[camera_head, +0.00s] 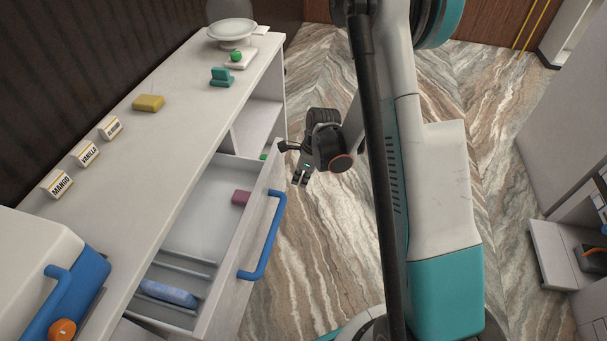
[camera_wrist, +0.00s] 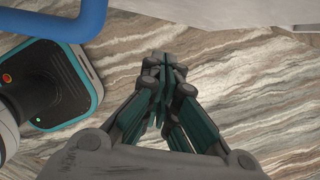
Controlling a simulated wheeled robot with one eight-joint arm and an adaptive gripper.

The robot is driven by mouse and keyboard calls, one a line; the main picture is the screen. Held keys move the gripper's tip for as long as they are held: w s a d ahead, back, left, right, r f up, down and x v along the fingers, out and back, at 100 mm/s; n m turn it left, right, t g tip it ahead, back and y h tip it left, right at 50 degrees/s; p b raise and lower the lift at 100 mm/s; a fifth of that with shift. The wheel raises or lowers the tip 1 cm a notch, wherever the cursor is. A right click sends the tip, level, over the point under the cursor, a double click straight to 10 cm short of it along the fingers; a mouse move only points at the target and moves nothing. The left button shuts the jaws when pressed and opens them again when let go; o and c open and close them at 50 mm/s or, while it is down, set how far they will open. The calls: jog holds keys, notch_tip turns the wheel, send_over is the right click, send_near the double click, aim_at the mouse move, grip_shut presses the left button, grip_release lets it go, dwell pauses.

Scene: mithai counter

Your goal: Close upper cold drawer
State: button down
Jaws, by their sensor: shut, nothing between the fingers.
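The upper cold drawer (camera_head: 246,262) is pulled open from the counter, with its white front facing right. Its blue bar handle (camera_head: 267,240) is on that front. A pink block (camera_head: 241,197) and a blue item (camera_head: 168,293) lie inside the drawer. My gripper (camera_head: 299,181) is to the right of the drawer's far end, past the handle, apart from it and over the floor. In the wrist view my gripper (camera_wrist: 165,70) is shut and empty, its fingertips together. The blue handle (camera_wrist: 75,35) shows at that view's upper left, clear of the fingers.
The counter top (camera_head: 150,190) holds label blocks for mango and vanilla, a yellow block (camera_head: 148,103), a teal holder (camera_head: 221,77) and a white stand (camera_head: 232,32). An open shelf (camera_head: 258,125) lies beyond the drawer. The patterned floor (camera_head: 320,250) right of the drawer is clear.

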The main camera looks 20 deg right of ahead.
jog(key=shift+w+a+f+b, duration=0.35)
jog(key=shift+w+a+f, duration=0.1)
jog(key=shift+a, duration=0.2)
jog(key=shift+w+a+f+b, duration=0.4)
jog(key=shift+w+a, duration=0.1)
jog(key=shift+a, duration=0.1)
jog(key=shift+w+a+f+b, duration=0.3)
jog(key=shift+w+a+f, duration=0.15)
jog(key=shift+a, duration=0.2)
